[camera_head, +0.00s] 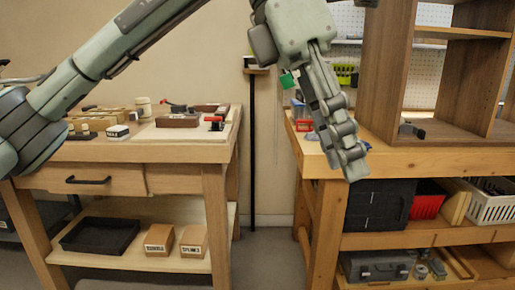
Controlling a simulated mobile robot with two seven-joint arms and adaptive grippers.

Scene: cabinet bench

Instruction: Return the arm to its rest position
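My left arm comes in from the left, rises past the top edge and comes back down near the middle. My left gripper (350,160) hangs from it, pointing down and slightly right. It appears in front of the right bench's left end. Its fingers overlap from this side, so the gap between them cannot be judged. I see nothing clearly held in it. My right gripper is not in view.
A left workbench (182,153) carries small boxes and tools. A right workbench (450,146) bears a wooden cabinet (385,60). A thin black post (252,150) stands in the gap between them. A green item (287,80) shows beside the gripper.

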